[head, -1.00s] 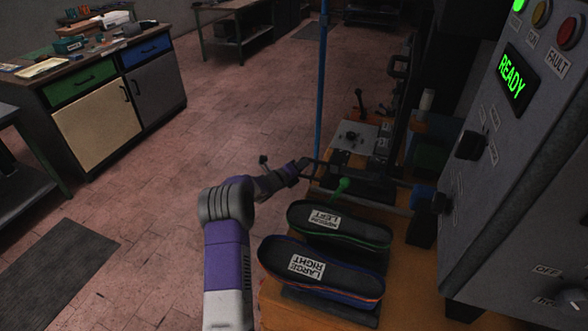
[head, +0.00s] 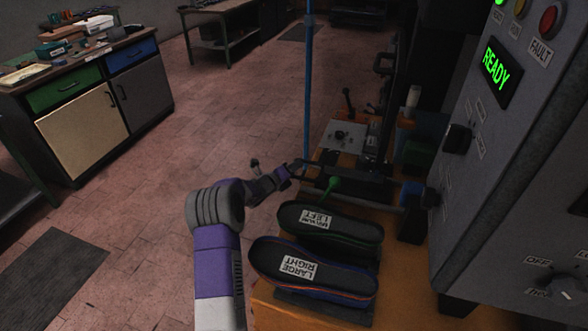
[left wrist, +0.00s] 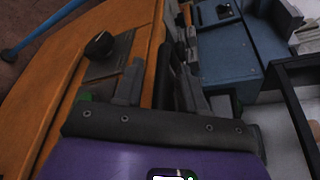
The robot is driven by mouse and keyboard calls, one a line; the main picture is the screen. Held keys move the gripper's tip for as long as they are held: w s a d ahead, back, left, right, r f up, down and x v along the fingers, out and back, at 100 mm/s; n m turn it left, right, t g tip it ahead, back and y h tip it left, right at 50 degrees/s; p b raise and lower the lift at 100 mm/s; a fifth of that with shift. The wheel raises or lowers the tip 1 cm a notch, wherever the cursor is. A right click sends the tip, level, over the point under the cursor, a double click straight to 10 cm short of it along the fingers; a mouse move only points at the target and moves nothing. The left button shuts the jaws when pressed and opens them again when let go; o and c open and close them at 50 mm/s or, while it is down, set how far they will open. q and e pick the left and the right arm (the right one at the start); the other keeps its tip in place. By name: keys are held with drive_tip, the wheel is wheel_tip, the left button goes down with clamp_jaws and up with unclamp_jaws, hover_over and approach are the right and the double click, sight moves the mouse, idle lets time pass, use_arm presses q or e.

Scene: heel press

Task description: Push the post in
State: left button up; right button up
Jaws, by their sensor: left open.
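My left gripper (head: 297,168) is open at the near-left side of the press, by the left end of a dark horizontal bar (head: 355,177). In the left wrist view its two dark fingers (left wrist: 162,85) stand apart over the orange bench edge; I see nothing held between them. Whether they touch the bar is unclear. A green-knobbed lever (head: 333,184) stands just right of the gripper. A blue block (head: 411,198) sits at the bar's right end. I cannot tell for certain which part is the post. My right gripper is not in view.
A grey control cabinet (head: 480,190) with a READY display (head: 497,70) stands at right. A blue pole (head: 309,90) rises behind. The floor at left is open.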

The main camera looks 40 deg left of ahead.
use_arm(q)
drive_tip(key=v, duration=0.6)
drive_tip(key=shift+s+p, duration=0.3)
drive_tip(key=shift+s, duration=0.15)
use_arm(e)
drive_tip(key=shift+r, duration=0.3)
use_arm(q)
drive_tip(key=shift+r+p+x, duration=0.2)
drive_tip(key=shift+p+x, duration=0.65)
drive_tip(key=shift+x, duration=2.4)
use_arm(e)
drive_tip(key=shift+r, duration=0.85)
use_arm(q)
drive_tip(key=shift+a, duration=0.1)
clamp_jaws()
